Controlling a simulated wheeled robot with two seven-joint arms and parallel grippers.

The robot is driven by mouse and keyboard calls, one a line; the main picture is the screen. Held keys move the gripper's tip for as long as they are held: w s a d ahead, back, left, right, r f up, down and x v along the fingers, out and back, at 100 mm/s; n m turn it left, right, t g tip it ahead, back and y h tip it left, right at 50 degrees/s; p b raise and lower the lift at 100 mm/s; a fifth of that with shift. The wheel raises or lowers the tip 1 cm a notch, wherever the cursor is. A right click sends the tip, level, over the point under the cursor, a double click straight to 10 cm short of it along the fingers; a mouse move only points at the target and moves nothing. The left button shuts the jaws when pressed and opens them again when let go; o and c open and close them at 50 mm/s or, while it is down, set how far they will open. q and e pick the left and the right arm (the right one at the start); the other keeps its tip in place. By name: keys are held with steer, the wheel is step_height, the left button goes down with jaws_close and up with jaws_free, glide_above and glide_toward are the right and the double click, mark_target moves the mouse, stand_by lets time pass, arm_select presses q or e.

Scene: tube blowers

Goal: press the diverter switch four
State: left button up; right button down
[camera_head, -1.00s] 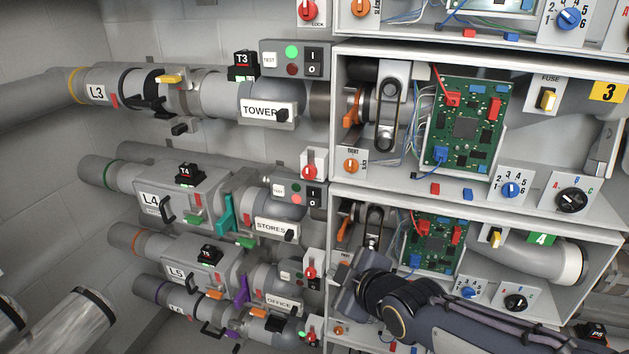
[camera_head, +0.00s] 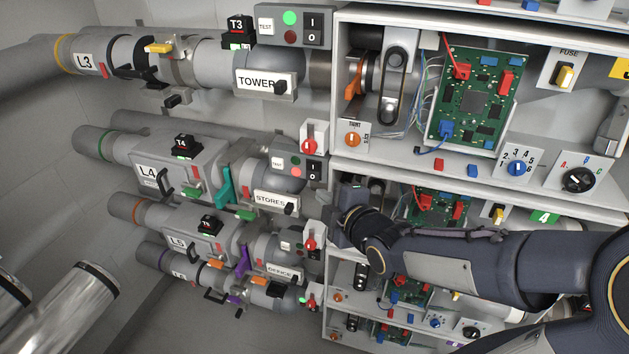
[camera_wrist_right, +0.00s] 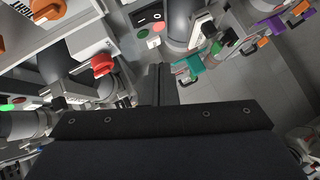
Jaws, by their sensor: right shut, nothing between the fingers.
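The row four control panel (camera_head: 298,166), beside the STORES label, carries a black I/O rocker switch (camera_head: 313,169), a TEST button and small lights. I take this rocker as diverter switch four. In the right wrist view the rocker (camera_wrist_right: 148,17) is at the top, left of the teal handle. My right gripper (camera_head: 332,220) is below and slightly right of the panel, apart from it. Its fingers (camera_wrist_right: 155,85) are shut and empty. A black T4 box (camera_head: 185,147) sits on the L4 housing. My left gripper is not in view.
A red-knobbed switch (camera_head: 310,141) stands close right of the panel and also shows in the right wrist view (camera_wrist_right: 102,65). The open cabinet (camera_head: 340,90) with circuit boards is to the right. The STORES pipe (camera_head: 270,203) and teal handle (camera_head: 226,186) lie left.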

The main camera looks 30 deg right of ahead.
steer(key=p, duration=0.2)
glide_toward(307, 176)
steer(key=w+a, duration=0.3)
steer(key=w, duration=0.1)
steer(key=d, duration=0.1)
steer(key=w+d+f, duration=0.1)
steer(key=d, duration=0.1)
steer(key=shift+w+d+f+p, duration=0.1)
steer(key=shift+w+f+p, duration=0.15)
steer(key=shift+w+p, duration=0.15)
